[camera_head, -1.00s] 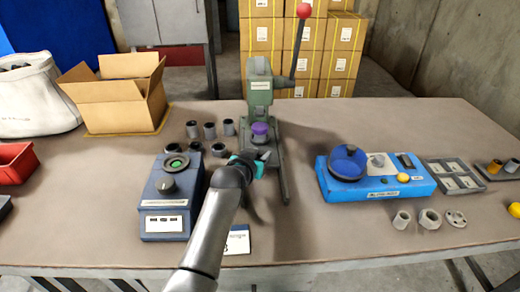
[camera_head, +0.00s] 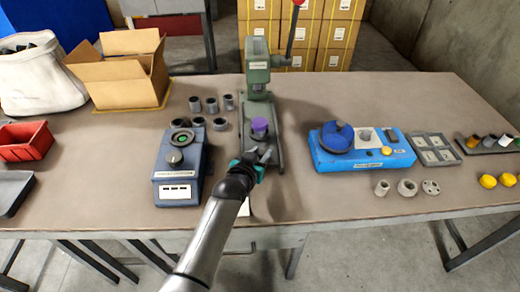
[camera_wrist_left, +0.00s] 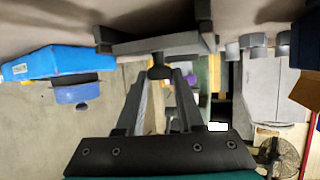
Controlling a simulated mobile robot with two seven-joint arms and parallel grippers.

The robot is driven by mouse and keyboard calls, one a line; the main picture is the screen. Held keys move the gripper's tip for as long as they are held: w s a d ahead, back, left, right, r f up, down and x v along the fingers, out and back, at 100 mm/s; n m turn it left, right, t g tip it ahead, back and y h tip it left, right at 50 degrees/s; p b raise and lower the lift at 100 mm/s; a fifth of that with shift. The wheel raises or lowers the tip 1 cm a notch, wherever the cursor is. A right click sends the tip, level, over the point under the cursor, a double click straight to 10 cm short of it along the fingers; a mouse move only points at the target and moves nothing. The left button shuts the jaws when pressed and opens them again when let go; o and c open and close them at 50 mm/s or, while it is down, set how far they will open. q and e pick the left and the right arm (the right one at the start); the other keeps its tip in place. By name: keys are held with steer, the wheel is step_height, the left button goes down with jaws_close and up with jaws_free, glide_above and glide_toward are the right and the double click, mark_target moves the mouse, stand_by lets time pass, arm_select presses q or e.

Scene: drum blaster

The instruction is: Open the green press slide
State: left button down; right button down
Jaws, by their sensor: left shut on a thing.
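The green press (camera_head: 257,66) stands at the back middle of the table with its lever up. Its grey-green slide (camera_head: 275,151) reaches out from under the head toward me and carries a purple piece (camera_head: 259,128). The purple piece sits well in front of the press head. My left gripper (camera_head: 264,157) is at the near end of the slide. In the left wrist view, its fingers are shut on a dark slide knob (camera_wrist_left: 160,72) below the grey slide plate (camera_wrist_left: 165,44). My right gripper is not in view.
A dark blue device (camera_head: 178,172) stands left of the slide, with several grey cups (camera_head: 212,105) behind it. A blue device (camera_head: 360,148) stands to the right. An open carton (camera_head: 125,70) is at the back left. Table room is free between slide and blue device.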

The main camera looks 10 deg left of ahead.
arm_select(q)
steer(key=c, duration=0.5)
jaws_free()
steer(key=shift+c, duration=0.2)
steer(key=p+v, duration=0.5)
steer(key=v, duration=1)
steer(key=shift+s+a, duration=0.1)
steer(key=shift+s, duration=0.05)
